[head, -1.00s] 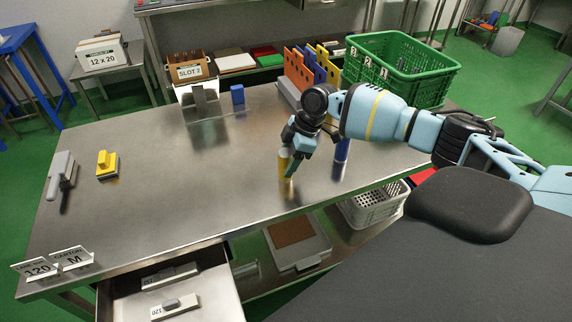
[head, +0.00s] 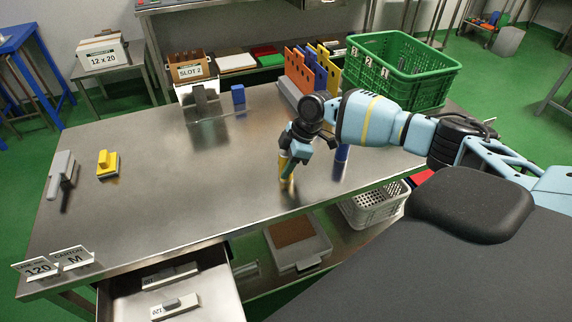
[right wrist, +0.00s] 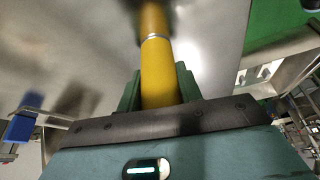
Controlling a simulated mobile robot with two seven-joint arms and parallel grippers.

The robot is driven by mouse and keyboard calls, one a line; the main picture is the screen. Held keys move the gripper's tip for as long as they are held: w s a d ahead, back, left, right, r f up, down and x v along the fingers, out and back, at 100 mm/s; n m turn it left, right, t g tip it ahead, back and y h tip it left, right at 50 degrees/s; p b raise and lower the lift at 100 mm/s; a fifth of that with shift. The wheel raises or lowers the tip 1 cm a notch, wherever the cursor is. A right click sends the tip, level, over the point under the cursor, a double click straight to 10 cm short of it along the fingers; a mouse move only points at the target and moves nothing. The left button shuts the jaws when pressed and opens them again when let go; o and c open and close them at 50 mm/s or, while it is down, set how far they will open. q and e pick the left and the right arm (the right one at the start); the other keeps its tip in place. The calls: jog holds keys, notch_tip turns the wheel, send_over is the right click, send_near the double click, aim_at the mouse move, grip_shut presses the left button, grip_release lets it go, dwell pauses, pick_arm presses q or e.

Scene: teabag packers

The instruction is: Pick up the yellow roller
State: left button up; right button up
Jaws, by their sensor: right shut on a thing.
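The yellow roller (head: 283,163) stands upright near the front right of the steel table (head: 190,180). My right gripper (head: 287,168) is at it, with its fingers on either side of the roller. In the right wrist view the yellow roller (right wrist: 158,75) runs up from between the green fingers, and the right gripper (right wrist: 158,90) is shut on it. Whether the roller's base touches the table I cannot tell. My left gripper does not show.
A blue roller (head: 342,152) stands just right of my gripper, partly hidden by it. Coloured upright plates (head: 300,72) and a green crate (head: 405,68) are at the back right. The middle of the table is clear.

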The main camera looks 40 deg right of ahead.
jog(key=shift+r, duration=0.15)
jog(key=shift+r, duration=0.65)
jog(key=shift+s+r, duration=0.25)
jog(key=shift+r, duration=0.8)
jog(key=s+a+r, duration=0.1)
jog(key=s+a, duration=0.1)
jog(key=s, duration=1.3)
jog(key=shift+s+r+p, duration=0.15)
jog(key=shift+r+p, duration=0.05)
jog(key=shift+p, duration=0.25)
jog(key=shift+a, duration=0.1)
